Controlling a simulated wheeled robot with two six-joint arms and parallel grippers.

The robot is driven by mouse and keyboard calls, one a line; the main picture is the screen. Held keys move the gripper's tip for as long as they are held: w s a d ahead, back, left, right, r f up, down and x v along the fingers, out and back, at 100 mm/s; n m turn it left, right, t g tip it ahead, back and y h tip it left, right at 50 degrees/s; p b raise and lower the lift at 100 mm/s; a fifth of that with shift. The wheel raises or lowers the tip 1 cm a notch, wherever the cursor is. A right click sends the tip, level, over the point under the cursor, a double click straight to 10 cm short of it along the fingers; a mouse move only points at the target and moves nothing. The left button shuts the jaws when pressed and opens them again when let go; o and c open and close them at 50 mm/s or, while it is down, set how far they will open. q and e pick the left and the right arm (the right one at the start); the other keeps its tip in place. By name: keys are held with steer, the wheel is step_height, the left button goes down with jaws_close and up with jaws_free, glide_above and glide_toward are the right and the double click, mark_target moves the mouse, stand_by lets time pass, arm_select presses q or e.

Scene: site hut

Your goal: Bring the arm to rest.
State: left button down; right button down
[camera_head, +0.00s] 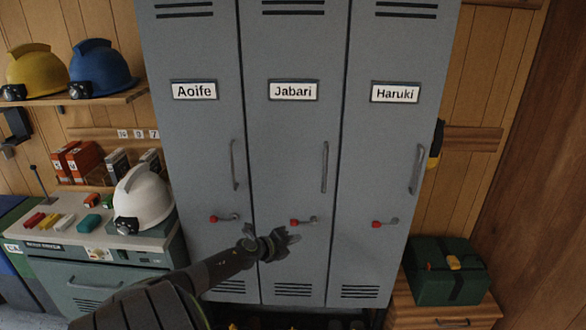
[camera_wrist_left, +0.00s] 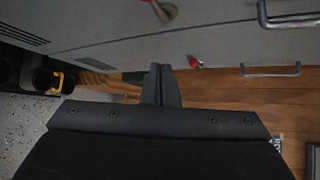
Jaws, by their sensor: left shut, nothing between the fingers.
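My left arm reaches in from the lower left of the head view. Its gripper (camera_head: 292,238) is in front of the middle grey locker, labelled Jabari (camera_head: 293,90), just below that locker's red-tipped latch (camera_head: 302,221). In the left wrist view the two dark fingers (camera_wrist_left: 161,84) are together with nothing between them. I cannot tell whether the fingertips touch the locker door. My right gripper is in neither view.
Lockers labelled Aoife (camera_head: 195,91) and Haruki (camera_head: 395,93) flank the middle one; all three doors look shut. At left a white helmet (camera_head: 143,198) sits on a cabinet. At right a green box (camera_head: 445,272) sits on a wooden unit (camera_head: 430,312).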

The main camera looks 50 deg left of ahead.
arm_select(q)
steer(key=shift+f, duration=0.15)
stand_by(0.3)
steer(key=s+d+f+n+g+y+b, duration=0.1)
steer(key=s+d+f+n+g, duration=0.2)
steer(key=s+f, duration=0.5)
steer(key=s+d+f+n+g+b, duration=0.15)
steer(key=s+f+n, duration=0.3)
steer(key=f, duration=0.75)
steer(key=s+d+f+n+g+y+b, duration=0.1)
steer(key=s+d+f+n, duration=0.2)
steer(key=s+f+n, duration=0.5)
steer(key=s+d+f+n+g+h+b, duration=0.2)
steer(key=s+d+f+n+g, duration=0.3)
steer(key=s+d+f, duration=1.4)
steer(key=s+d+g+b, duration=0.1)
steer(key=s+d+g, duration=0.1)
steer(key=s+d, duration=0.1)
steer(key=shift+s+d+f+n+h, duration=0.15)
steer(key=shift+s+d+n+h, duration=0.25)
steer(key=shift+s, duration=0.15)
